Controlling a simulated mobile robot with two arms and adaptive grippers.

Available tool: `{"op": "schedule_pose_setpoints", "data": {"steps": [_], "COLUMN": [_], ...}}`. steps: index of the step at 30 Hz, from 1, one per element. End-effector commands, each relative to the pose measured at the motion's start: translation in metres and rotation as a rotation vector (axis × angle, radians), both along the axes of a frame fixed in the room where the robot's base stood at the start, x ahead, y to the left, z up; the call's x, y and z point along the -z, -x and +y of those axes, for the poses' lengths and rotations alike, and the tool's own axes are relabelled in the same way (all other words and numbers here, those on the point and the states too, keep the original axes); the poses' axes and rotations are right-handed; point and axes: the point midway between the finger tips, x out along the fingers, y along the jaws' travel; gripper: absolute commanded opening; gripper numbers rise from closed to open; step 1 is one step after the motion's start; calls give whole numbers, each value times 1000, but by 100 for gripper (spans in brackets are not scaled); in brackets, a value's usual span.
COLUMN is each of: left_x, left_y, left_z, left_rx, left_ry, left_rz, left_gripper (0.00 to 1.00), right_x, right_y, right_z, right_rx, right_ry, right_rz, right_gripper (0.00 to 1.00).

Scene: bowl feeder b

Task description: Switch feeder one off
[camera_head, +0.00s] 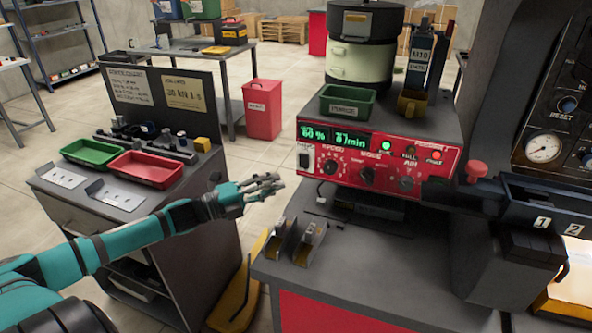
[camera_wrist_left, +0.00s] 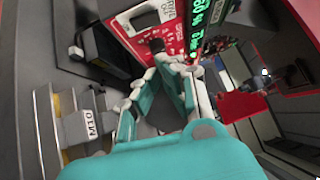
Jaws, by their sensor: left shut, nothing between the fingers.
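The feeder's red control panel (camera_head: 350,176) faces me in the head view, with green readouts (camera_head: 333,137) lit and a green lamp (camera_head: 386,145) lit. A small dark switch (camera_head: 305,160) sits at its left edge. My left gripper (camera_head: 277,182) is shut and empty, just left of the panel and apart from the switch in the picture. In the left wrist view the fingers of my left gripper (camera_wrist_left: 172,64) point toward the red panel (camera_wrist_left: 172,38), with the green readout (camera_wrist_left: 207,25) beyond them. The switch's position is too small to tell. My right gripper is not in view.
A bowl feeder (camera_head: 360,60) and green bin (camera_head: 347,103) stand on the control box. Two small metal holders (camera_head: 295,242) stand on the grey bench below. A red knob (camera_head: 475,171) and black chute (camera_head: 515,205) are at right. A cart with green and red trays (camera_head: 146,169) is at left.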

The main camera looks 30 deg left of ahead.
Motion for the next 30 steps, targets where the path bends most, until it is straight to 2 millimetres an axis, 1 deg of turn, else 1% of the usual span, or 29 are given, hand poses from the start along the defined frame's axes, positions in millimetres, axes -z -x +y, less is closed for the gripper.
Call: {"op": "schedule_pose_setpoints", "data": {"steps": [1,9,16,21,30], "left_x": [-3,-7,-9,-9,-8], "left_y": [-7,-40,-65,-74,-77], "left_z": [-4,-24,-17,-15,-14], "left_rx": [0,1,-2,-1,0], "left_ry": [2,1,1,1,0], "left_rz": [-6,-5,-2,0,1], "left_gripper": [0,0,0,0,0], "right_x": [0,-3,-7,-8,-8], "right_y": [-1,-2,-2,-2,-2], "right_z": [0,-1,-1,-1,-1], "right_rx": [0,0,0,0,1], "right_ry": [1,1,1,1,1], "right_rz": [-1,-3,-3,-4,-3], "right_gripper": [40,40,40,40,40]}}
